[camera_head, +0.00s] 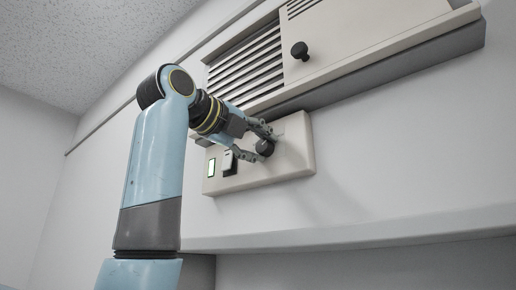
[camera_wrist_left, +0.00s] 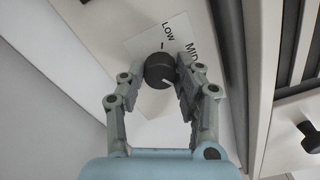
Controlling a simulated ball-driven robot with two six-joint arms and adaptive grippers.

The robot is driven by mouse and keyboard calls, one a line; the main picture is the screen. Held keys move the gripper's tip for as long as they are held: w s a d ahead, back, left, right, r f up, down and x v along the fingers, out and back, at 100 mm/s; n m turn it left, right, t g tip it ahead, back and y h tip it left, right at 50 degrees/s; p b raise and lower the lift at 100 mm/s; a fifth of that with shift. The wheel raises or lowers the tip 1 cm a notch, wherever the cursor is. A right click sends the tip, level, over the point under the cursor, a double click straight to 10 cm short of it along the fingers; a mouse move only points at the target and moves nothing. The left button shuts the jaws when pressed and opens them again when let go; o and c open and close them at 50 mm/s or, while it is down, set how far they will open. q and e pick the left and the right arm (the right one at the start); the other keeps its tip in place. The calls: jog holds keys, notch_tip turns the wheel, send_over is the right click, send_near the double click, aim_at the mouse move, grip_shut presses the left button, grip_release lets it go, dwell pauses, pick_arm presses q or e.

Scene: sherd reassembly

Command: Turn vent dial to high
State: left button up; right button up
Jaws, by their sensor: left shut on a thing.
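The vent dial is a round black knob (camera_head: 265,147) on a cream wall panel (camera_head: 297,160) in the head view. In the left wrist view the dial (camera_wrist_left: 159,68) sits on a white label (camera_wrist_left: 140,42) that reads LOW and, partly covered, MID. A short white mark on the knob's face points to the lower right. No HIGH marking can be read; part of the label is behind my fingers. My left gripper (camera_head: 262,142) is shut on the dial, with one finger on each side of it, as the wrist view also shows (camera_wrist_left: 163,80). My right gripper is not in view.
A slatted vent (camera_head: 245,65) in a cream housing is above the panel, with a small black knob (camera_head: 299,50) on its cover. A ledge (camera_head: 350,235) runs along the wall below.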

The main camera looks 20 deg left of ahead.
pick_arm(q)
jog(key=shift+m, duration=0.4)
jog(key=o, duration=1.2)
jog(key=shift+c, duration=0.2)
jog(key=shift+s, duration=0.1)
jog(key=v, duration=1.1)
jog(key=shift+s+a, duration=0.15)
jog(key=shift+s, duration=0.25)
